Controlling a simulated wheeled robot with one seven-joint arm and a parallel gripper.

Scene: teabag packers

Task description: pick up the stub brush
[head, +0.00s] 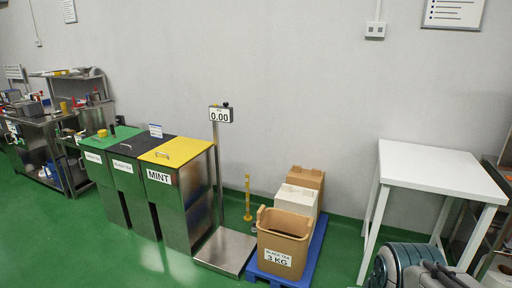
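I cannot make out a stub brush for certain in the head view. A small dark upright item (119,120) stands on the bins' lids at the left, too small to identify. Small items also crowd the steel bench (38,122) at the far left, and I cannot tell whether a brush is among them.
Green-, black- and yellow-lidded bins (178,205) stand along the wall. Right of them are a platform scale (226,250), a blue pallet (316,245) with a tan tub (284,228) and boxes, and a white table (440,168). Open green floor (60,235) lies at front left.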

